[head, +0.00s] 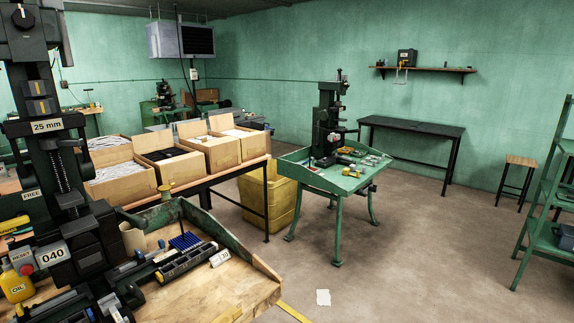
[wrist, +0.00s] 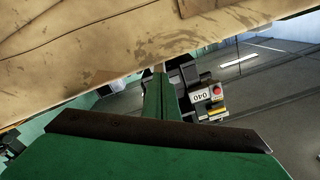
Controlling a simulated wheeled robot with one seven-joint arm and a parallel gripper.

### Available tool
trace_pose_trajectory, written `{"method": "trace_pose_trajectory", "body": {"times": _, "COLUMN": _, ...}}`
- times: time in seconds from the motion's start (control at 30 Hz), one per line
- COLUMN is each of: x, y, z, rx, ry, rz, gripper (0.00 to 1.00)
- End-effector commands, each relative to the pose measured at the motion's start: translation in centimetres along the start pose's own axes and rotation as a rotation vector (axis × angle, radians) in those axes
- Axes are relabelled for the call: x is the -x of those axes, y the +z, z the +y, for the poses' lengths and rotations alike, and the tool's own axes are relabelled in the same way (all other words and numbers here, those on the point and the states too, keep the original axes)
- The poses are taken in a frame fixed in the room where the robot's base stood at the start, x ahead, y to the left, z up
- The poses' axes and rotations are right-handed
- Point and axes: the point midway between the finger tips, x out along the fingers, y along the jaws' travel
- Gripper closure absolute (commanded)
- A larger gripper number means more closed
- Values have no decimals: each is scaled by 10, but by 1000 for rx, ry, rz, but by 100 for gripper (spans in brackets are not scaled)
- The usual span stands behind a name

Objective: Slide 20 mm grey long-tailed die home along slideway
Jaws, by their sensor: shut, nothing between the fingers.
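The near press (head: 70,200) stands at the left edge of the head view. It is black, with a "25 mm" plate, a "FREE" tag and a "040" label. I cannot pick out the grey long-tailed die or its slideway; dark parts crowd the press foot at the picture's lower left, which is cut off. My gripper shows in neither view.
An oil bottle (head: 16,283) stands at left. Cardboard boxes (head: 208,153) sit behind.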

Motion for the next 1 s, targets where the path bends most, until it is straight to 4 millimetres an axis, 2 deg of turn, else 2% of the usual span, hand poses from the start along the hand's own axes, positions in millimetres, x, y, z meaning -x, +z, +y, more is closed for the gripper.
{"method": "trace_pose_trajectory", "body": {"times": 1.0, "x": -11, "y": 1, "z": 0, "rx": 0, "ry": -1, "rz": -1, "gripper": 100}}
